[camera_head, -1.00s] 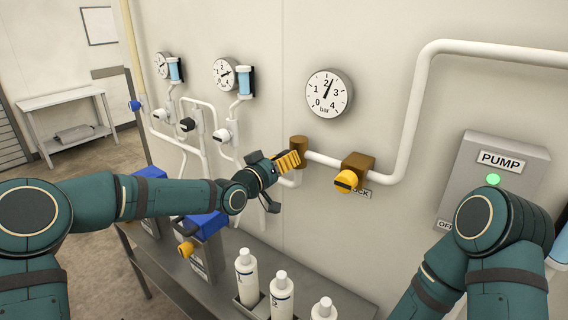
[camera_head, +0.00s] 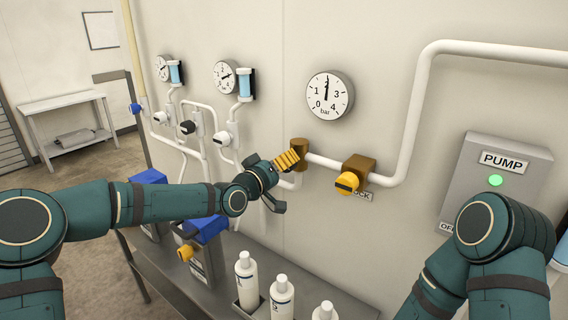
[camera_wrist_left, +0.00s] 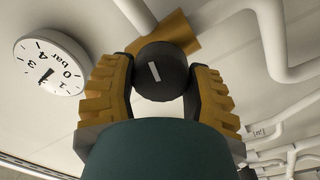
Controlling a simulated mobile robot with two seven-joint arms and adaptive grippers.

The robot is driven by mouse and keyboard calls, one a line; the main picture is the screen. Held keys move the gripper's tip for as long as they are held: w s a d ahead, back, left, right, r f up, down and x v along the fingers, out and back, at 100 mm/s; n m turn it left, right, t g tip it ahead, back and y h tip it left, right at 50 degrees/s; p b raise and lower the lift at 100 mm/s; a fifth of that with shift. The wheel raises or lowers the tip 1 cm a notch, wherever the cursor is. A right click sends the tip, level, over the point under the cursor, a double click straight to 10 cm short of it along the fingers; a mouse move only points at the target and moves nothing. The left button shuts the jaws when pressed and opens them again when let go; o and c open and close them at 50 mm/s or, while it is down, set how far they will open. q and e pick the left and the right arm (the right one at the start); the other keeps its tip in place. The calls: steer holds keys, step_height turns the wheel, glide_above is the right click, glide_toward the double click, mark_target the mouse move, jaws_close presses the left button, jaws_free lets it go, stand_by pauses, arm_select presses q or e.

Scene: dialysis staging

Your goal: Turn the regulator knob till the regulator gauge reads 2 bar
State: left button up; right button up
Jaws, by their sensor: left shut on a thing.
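The regulator gauge (camera_head: 330,96) is a round white dial on the wall marked 0 to 4 bar. Its needle points almost straight up, at about the 2. The gauge also shows upside down in the left wrist view (camera_wrist_left: 50,65). The regulator knob (camera_wrist_left: 160,73) is black with a white mark, in front of a brass valve body (camera_wrist_left: 178,32). The same brass body (camera_head: 299,145) sits on the pipe in the head view. My left gripper (camera_head: 288,161) is shut on the knob, one yellow finger on each side. My right gripper is out of view.
A yellow knob (camera_head: 346,184) on a brass valve is right of the regulator. A grey pump box (camera_head: 490,182) with a lit green button is farther right. White bottles (camera_head: 282,298) stand on the bench below. Two smaller gauges are at left.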

arm_select(q)
steer(key=o, duration=1.2)
steer(key=shift+a, duration=0.1)
steer(key=v, duration=1.2)
steer(key=s+d+f+g+y, duration=0.1)
steer(key=s+f+g+y, duration=0.2)
steer(key=f, duration=0.9)
steer(key=s+d+f+g, duration=0.25)
steer(key=s+f, duration=0.25)
steer(key=f, duration=0.7)
steer(key=s+a+f+g+y, duration=0.1)
steer(key=s+f+g, duration=0.1)
steer(key=s+f, duration=0.3)
steer(key=s+a+f+g+y, duration=0.1)
steer(key=s+a+f+g, duration=0.1)
steer(key=s+f, duration=0.4)
steer(key=s+a+f+g+y, duration=0.2)
steer(key=s+f, duration=0.3)
steer(key=s, duration=0.3)
steer(key=shift+s+f+g, duration=0.15)
steer(key=shift+f+g, duration=0.1)
steer(key=shift+g, duration=0.5)
